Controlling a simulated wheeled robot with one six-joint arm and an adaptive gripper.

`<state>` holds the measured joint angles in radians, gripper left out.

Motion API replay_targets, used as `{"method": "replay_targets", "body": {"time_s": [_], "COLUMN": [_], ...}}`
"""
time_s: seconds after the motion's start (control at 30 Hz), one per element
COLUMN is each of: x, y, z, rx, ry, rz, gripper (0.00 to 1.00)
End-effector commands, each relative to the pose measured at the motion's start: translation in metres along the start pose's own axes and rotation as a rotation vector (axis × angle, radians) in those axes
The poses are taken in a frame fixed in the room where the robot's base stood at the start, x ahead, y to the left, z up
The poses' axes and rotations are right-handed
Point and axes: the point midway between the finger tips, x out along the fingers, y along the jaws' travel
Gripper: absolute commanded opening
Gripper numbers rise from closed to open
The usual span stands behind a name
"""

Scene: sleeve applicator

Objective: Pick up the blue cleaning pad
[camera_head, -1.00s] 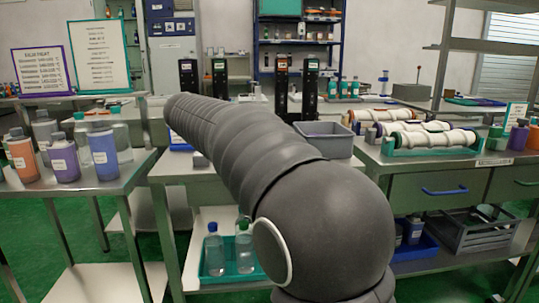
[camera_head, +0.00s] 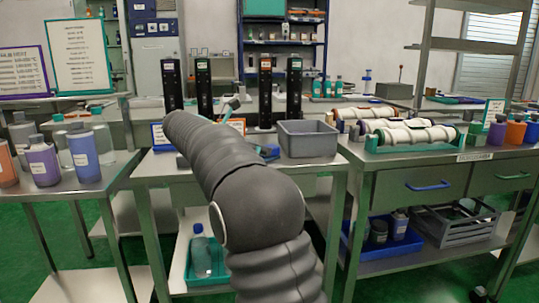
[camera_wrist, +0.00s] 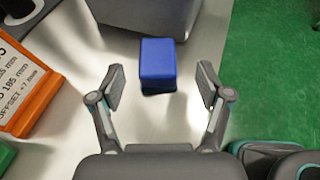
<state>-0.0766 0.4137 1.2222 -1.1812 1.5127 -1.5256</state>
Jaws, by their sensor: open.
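The blue cleaning pad (camera_wrist: 158,64) is a small blue block on the pale metal worktop in the wrist view. It lies just beyond my fingertips, roughly centred between them, beside the grey bin. My gripper (camera_wrist: 160,84) is open and empty, with a finger on each side below the pad. The pad appears apart from both fingers. In the head view my arm hides most of the gripper. A small blue patch shows beside my arm there, but I cannot tell whether it is the pad.
The grey bin (camera_head: 307,141) stands on the middle bench. An orange-framed sign (camera_wrist: 24,80) is left of the pad. Dark posts (camera_head: 264,93) stand behind. Bottles (camera_head: 83,155) crowd the left table, and white rollers (camera_head: 413,134) lie on the right bench. Green floor (camera_wrist: 275,70) shows past the worktop edge.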

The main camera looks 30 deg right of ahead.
Motion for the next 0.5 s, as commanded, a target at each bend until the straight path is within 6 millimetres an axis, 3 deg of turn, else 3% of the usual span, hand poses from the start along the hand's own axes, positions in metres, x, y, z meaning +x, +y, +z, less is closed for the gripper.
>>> {"method": "replay_targets", "body": {"time_s": [0.27,0.5], "x": [0.015,0.048], "y": [0.000,0.002], "z": [0.000,0.000], "rx": [0.001,0.001], "ry": [0.000,0.000], "rz": [-0.001,-0.001], "gripper": [0.77,0.77]}}
